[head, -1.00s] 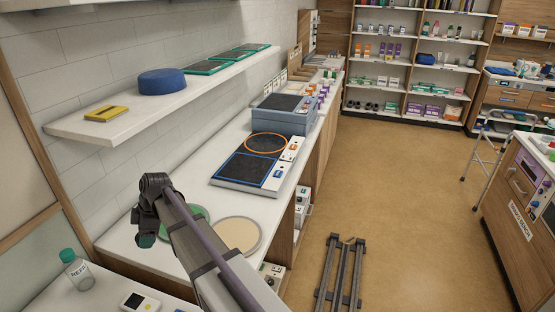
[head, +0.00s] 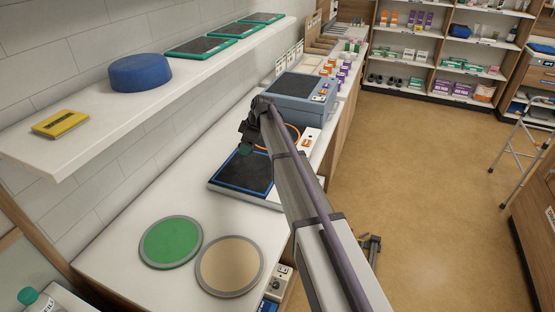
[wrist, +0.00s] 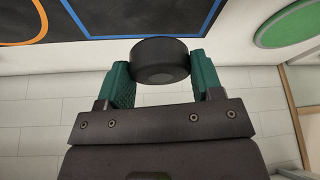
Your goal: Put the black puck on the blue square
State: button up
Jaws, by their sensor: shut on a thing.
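The black puck (wrist: 160,60) is held between the green pads of my gripper (wrist: 160,75) in the wrist view. The blue square (head: 243,173) is a blue outline on a dark panel on the counter. Its outline also shows at the top of the wrist view (wrist: 130,37), behind the puck. In the head view my gripper (head: 245,149) appears at the square's far edge, with its fingers pointing down. The puck cannot be made out there. I cannot tell how high the puck is above the panel.
An orange circle (head: 297,135) lies beside the square, partly behind my arm. A grey-blue box (head: 300,99) stands beyond. Green (head: 171,243) and beige (head: 230,265) discs lie nearer on the counter. A shelf (head: 100,120) overhangs at left, holding a blue round block (head: 140,73).

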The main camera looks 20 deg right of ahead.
jog(key=shift+w+d, duration=0.5)
jog(key=shift+d, duration=0.35)
jog(key=shift+s+a+f+m, duration=0.1)
jog(key=shift+f+m, duration=0.05)
jog(key=shift+m, duration=0.15)
jog(key=b, duration=0.6)
send_over(249, 169)
jog(key=f, duration=0.4)
jog(key=d+f, duration=0.1)
jog(key=f, duration=0.1)
jog(key=shift+s, duration=0.35)
notch_tip(249, 169, down, 4)
jog(key=b, duration=0.4)
jog(key=shift+b, duration=0.3)
jog(key=shift+r+p, duration=0.25)
jog(key=shift+p, duration=0.05)
jog(key=shift+c, duration=0.4)
jog(key=shift+f, duration=0.25)
jog(key=o, duration=1.2)
jog(key=shift+r, duration=0.1)
